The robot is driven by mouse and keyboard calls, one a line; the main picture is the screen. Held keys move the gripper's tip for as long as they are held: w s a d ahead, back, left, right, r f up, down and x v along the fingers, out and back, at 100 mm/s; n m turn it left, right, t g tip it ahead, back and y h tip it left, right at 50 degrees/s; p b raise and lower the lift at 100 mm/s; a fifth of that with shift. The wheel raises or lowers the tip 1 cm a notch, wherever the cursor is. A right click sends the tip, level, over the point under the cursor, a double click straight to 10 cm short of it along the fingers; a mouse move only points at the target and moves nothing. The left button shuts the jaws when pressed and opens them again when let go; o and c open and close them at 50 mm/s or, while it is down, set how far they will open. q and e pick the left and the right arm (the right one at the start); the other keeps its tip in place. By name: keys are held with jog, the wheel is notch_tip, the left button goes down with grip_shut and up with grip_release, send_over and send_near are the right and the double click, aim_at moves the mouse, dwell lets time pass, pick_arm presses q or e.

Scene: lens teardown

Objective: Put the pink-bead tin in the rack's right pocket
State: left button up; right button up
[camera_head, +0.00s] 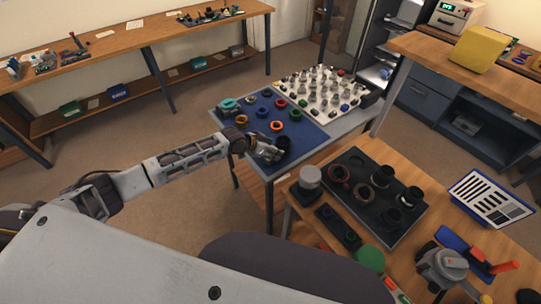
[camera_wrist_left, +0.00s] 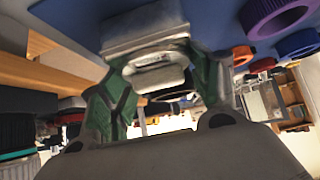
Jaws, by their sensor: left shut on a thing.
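My left gripper (camera_head: 268,151) reaches over the near edge of the blue mat (camera_head: 247,144). No pink beads can be made out, so I cannot tell which thing is the pink-bead tin. A small dark rack-like tray (camera_head: 338,228) lies on the wooden table, its pockets too small to tell apart. My right gripper is not in view.
Several coloured rings, one of them orange (camera_head: 277,126), lie on the mat. A white board (camera_head: 320,88) holds many small parts behind it.

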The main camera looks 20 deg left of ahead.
pick_arm(q)
jog(key=shift+c, duration=1.4)
jog(key=shift+r, duration=0.2)
jog(key=shift+r, duration=4.85)
